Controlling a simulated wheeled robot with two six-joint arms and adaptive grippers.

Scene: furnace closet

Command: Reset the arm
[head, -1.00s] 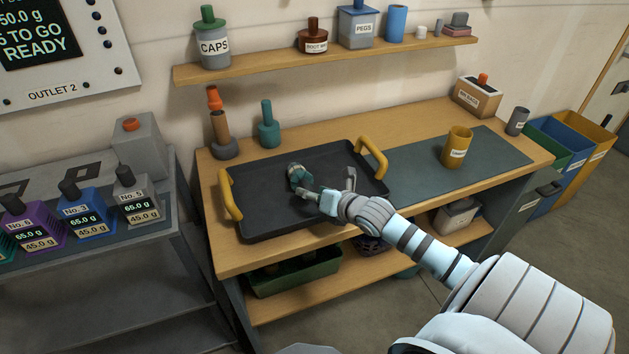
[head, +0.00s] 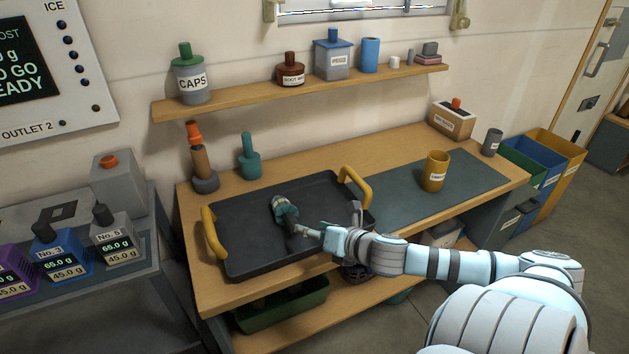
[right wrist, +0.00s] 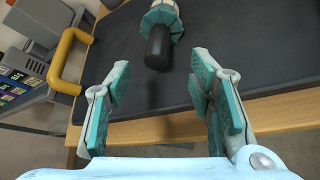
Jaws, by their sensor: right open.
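My right gripper (head: 332,226) is open and empty above the right front part of the black tray (head: 240,215). In the right wrist view its two fingers (right wrist: 160,92) stand wide apart with nothing between them. A teal and grey piece with a dark handle (head: 284,212) lies on the tray, left of the gripper and apart from it. In the right wrist view this piece (right wrist: 160,40) lies ahead of the fingers, dark end toward me. My left gripper is not in view.
The tray has yellow handles (head: 213,233). Right of it are a grey mat (head: 400,196) and a yellow cup (head: 435,171). A shelf (head: 300,93) with jars hangs behind. A green bin (head: 282,305) sits below the bench. Coloured bins (head: 545,165) stand at right.

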